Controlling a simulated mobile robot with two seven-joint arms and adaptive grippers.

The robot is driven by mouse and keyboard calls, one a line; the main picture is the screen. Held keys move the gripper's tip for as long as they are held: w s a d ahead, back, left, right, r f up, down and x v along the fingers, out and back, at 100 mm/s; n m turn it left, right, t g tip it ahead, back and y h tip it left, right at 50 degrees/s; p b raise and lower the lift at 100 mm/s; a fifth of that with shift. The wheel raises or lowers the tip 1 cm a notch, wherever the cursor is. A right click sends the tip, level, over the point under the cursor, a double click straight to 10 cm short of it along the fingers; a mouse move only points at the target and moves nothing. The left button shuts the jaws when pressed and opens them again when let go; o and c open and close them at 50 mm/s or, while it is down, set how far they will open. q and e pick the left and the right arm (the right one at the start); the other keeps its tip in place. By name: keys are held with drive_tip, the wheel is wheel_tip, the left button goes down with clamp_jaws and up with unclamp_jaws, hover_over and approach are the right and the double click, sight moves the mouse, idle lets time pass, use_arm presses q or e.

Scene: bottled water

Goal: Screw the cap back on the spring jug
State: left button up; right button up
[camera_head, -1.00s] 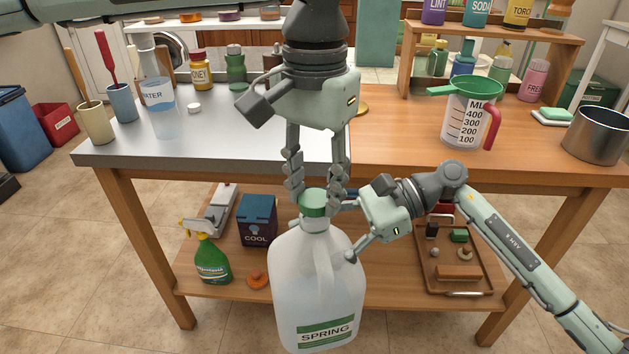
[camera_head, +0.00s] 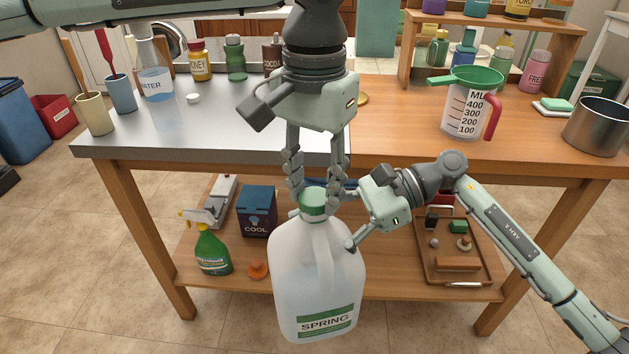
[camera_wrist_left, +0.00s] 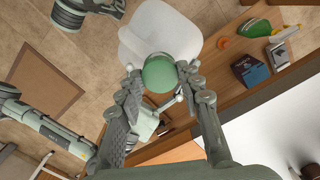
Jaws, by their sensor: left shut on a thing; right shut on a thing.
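The spring jug (camera_head: 316,275) is a large translucent white jug with a green SPRING label, held up in front of the table. Its green cap (camera_head: 313,201) sits on the neck; I cannot tell how tightly. My left gripper (camera_head: 315,203) points down from above and is shut on the cap, a finger on each side. In the left wrist view the cap (camera_wrist_left: 159,73) shows between the fingertips, with the jug (camera_wrist_left: 160,35) beyond. My right gripper (camera_head: 352,243) comes from the right and is shut on the jug at its upper right side; its fingertips are partly hidden.
The table (camera_head: 235,150) stands just behind the jug. On it are a water bottle (camera_head: 156,84), a small white cap (camera_head: 193,98), a measuring jug (camera_head: 463,108) with a green funnel, and a pot (camera_head: 597,127). The lower shelf holds a spray bottle (camera_head: 212,250) and a tray (camera_head: 480,270).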

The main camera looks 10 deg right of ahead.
use_arm(q)
drive_tip(key=shift+f, duration=0.3)
drive_tip(key=m, duration=0.3)
drive_tip(key=shift+m, duration=0.3)
drive_tip(key=m, duration=0.3)
drive_tip(key=o, duration=0.7)
drive_tip(key=shift+r, duration=0.1)
drive_tip(key=shift+r, duration=2.15)
